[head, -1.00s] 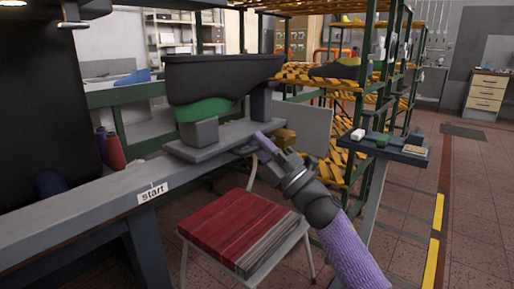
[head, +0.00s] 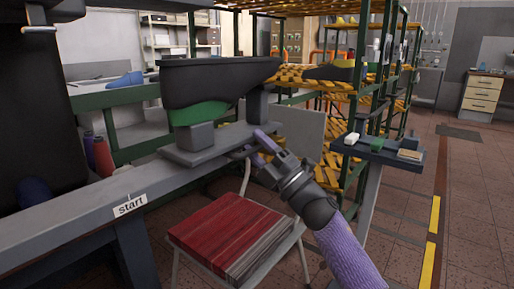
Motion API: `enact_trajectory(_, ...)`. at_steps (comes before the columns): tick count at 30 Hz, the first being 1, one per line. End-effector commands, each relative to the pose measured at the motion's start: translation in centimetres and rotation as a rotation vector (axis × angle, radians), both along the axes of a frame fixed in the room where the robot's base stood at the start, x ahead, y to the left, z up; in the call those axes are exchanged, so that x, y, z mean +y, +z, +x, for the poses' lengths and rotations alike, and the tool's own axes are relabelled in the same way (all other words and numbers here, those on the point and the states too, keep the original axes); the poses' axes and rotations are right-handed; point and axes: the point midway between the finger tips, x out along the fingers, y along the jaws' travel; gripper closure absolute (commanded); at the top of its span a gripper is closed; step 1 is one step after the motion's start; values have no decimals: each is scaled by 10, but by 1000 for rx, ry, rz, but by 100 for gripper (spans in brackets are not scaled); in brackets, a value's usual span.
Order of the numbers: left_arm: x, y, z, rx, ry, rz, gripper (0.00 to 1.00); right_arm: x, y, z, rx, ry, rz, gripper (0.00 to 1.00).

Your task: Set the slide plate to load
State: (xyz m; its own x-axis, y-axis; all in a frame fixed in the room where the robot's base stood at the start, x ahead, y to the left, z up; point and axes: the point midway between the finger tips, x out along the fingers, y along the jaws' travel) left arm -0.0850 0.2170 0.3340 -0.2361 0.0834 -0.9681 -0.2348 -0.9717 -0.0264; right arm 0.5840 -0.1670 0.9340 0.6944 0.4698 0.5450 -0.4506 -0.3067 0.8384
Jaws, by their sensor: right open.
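The slide plate (head: 190,157) is a grey plate lying on the long grey rail (head: 80,212). A grey block and a post stand on it, carrying a large black last form (head: 215,82) with a green part (head: 200,113) under it. My right gripper (head: 257,147) is open at the right end of the plate, its purple-tipped finger close to the plate's near edge. I cannot tell whether it touches. A white "start" label (head: 130,206) is on the rail's front at the left. No "load" label can be made out. My left gripper is not in view.
A red-topped stool (head: 225,235) stands in front of the rail, below my right arm. A small dark shelf (head: 385,154) with small blocks is to the right. Yellow-black racks (head: 310,78) stand behind. The floor at the right is clear.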

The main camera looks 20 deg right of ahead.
Motion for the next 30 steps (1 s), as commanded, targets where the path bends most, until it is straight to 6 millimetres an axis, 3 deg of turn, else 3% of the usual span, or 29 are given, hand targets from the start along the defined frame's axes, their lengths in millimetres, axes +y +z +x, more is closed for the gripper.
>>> enact_trajectory(8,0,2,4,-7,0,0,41,-2,-3,-4,2,2,0,49)
enact_trajectory(21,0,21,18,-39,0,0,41,-44,-51,-65,2,1,0,49)
enact_trajectory(30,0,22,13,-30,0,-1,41,-47,-55,-69,0,1,0,49)
